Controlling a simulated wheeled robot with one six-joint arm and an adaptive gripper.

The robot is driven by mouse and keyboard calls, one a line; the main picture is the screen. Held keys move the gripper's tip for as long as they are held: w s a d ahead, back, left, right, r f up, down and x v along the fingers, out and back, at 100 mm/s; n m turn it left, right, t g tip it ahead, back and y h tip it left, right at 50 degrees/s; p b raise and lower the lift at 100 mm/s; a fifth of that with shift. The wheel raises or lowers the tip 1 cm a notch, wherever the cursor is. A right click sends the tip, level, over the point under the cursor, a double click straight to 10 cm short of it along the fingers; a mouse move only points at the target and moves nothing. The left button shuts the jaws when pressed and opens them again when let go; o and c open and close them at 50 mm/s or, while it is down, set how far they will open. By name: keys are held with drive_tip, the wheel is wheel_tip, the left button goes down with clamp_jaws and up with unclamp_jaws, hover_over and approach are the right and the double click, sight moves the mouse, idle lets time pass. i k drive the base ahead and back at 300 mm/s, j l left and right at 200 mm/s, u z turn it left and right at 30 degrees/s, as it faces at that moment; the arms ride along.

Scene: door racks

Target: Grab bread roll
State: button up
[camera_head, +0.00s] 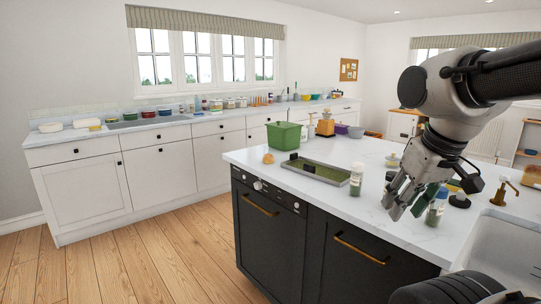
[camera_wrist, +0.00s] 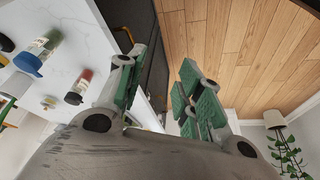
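A small golden-brown bread roll (camera_head: 268,158) sits on the white island counter (camera_head: 350,205), near its left end, in front of the green bin. My gripper (camera_head: 405,212) is open and empty above the counter's front edge, well to the right of the roll. In the wrist view my gripper (camera_wrist: 162,62) shows its green-padded fingers spread apart with nothing between them. The roll is not visible in the wrist view.
A sink (camera_head: 505,245) is at right. Wooden floor (camera_head: 130,262) is clear at left.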

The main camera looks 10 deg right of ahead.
sight(268, 158)
drive_tip(key=i+j+z, duration=0.1)
drive_tip(key=i+j, duration=0.2)
drive_tip(key=i+j+z, duration=0.15)
drive_tip(key=i+j, duration=0.15)
drive_tip(key=i+j+z, duration=0.1)
drive_tip(key=i+j, duration=0.25)
drive_tip(key=i+j+z, duration=0.1)
drive_tip(key=i+j, duration=0.2)
drive_tip(key=i+j+z, duration=0.15)
drive_tip(key=j, duration=0.3)
drive_tip(key=i+j+z, duration=0.1)
drive_tip(key=i+j, duration=0.25)
drive_tip(key=i+j+z, duration=0.1)
drive_tip(key=i+j, duration=0.15)
drive_tip(key=j, duration=0.25)
drive_tip(key=i+j+z, duration=0.15)
drive_tip(key=j, duration=0.3)
drive_tip(key=i, duration=0.05)
